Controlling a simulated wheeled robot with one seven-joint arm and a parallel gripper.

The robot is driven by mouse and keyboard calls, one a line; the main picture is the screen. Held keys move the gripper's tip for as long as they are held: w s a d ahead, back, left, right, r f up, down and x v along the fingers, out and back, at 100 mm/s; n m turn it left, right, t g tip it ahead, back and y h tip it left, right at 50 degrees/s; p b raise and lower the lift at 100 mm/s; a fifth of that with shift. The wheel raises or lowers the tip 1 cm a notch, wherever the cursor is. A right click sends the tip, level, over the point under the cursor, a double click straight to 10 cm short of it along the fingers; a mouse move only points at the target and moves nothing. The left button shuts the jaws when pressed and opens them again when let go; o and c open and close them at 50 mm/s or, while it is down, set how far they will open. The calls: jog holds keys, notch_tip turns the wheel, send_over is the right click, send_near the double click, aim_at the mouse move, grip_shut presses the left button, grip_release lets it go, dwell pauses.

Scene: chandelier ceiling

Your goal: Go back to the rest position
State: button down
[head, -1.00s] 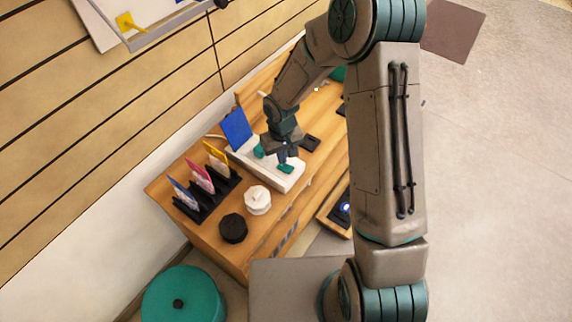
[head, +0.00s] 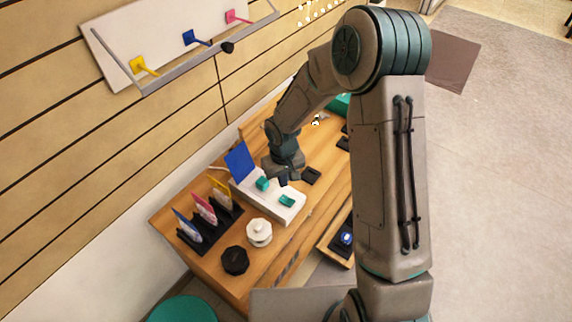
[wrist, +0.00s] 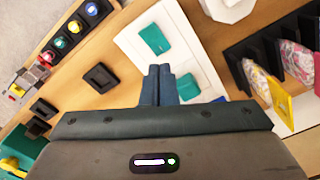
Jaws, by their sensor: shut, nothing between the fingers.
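My gripper (head: 284,180) is above the wooden table (head: 318,188), over the edge of a white board (head: 268,203) that carries teal blocks and an upright blue panel (head: 239,161). In the wrist view my gripper (wrist: 159,70) has its two fingers together with nothing between them. One teal block (wrist: 155,38) lies just beyond the fingertips and another teal block (wrist: 188,87) lies to their right. In the head view the fingertips are small and partly dark against the table.
A black rack (head: 209,230) holds colored cards. A white knob (head: 259,232) and a black knob (head: 235,260) stand at the near end. A wall panel (head: 150,35) with colored hooks and a rail is behind. A row of colored buttons (wrist: 76,27) shows in the wrist view. Open floor (head: 500,180) lies right.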

jog(key=s+d+r+m+t+h, duration=0.1)
jog(key=s+d+r, duration=0.2)
jog(key=d+r, duration=0.35)
jog(key=s+d+r+m, duration=0.1)
jog(key=s+d+r, duration=0.2)
jog(key=r, duration=0.7)
jog(key=s+d+r+m+t, duration=0.1)
jog(key=s+d+r, duration=0.1)
jog(key=s+r, duration=0.2)
jog(key=s+d+r+m+y, duration=0.1)
jog(key=s+r, duration=0.3)
jog(key=s, duration=0.4)
jog(key=shift+s+d+m+t, duration=0.3)
jog(key=shift+s+d+t, duration=0.1)
jog(key=shift+d, duration=0.3)
jog(key=shift+w, duration=0.1)
